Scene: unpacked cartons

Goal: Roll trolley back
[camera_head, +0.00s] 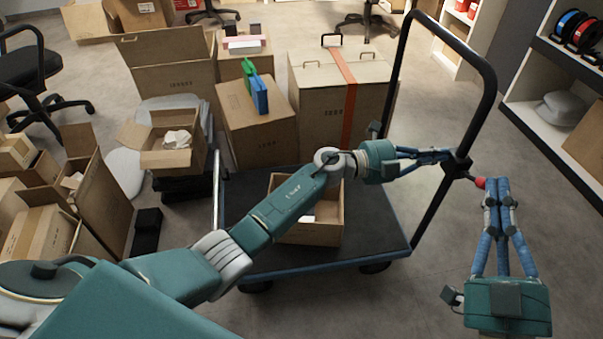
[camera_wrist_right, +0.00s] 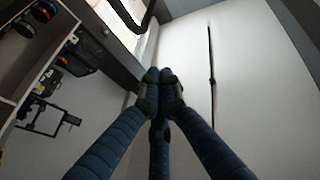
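The trolley has a dark flat deck (camera_head: 375,215) with a blue edge and a tall black handle (camera_head: 487,88) at its right side. An open carton (camera_head: 312,232) stands on the deck, partly hidden behind my left arm. My left gripper (camera_head: 457,166) reaches across the deck to the handle's near upright, and its dark fingertips close around that post.
Large cartons (camera_head: 340,92) stand behind the trolley, one bearing green and blue binders (camera_head: 257,88). More open cartons (camera_head: 85,190) crowd the left side. A shelf (camera_head: 550,110) with spools stands at the right. Grey floor (camera_head: 400,300) is clear in front and right of the trolley.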

